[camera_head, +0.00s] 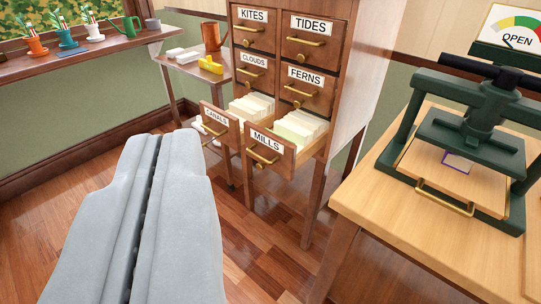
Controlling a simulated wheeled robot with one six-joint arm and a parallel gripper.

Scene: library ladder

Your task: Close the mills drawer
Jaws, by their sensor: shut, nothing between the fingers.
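The mills drawer (267,151) is the lower right drawer of a wooden card cabinet (344,86). It is pulled out, with cards (301,129) showing inside. It has a white MILLS label, a brass bar handle and a small knob on its front. The canals drawer (217,126), to its left, is also pulled out. My gripper (152,140) is large and grey in the left foreground. Its two fingers are together with nothing between them. It is apart from the mills drawer, to its left and nearer the camera.
The kites, tides, clouds and ferns drawers (307,87) above are shut. A wooden table with a green press (466,126) stands at the right. A shelf with pots (67,39) is at upper left. Wooden floor lies below the drawers.

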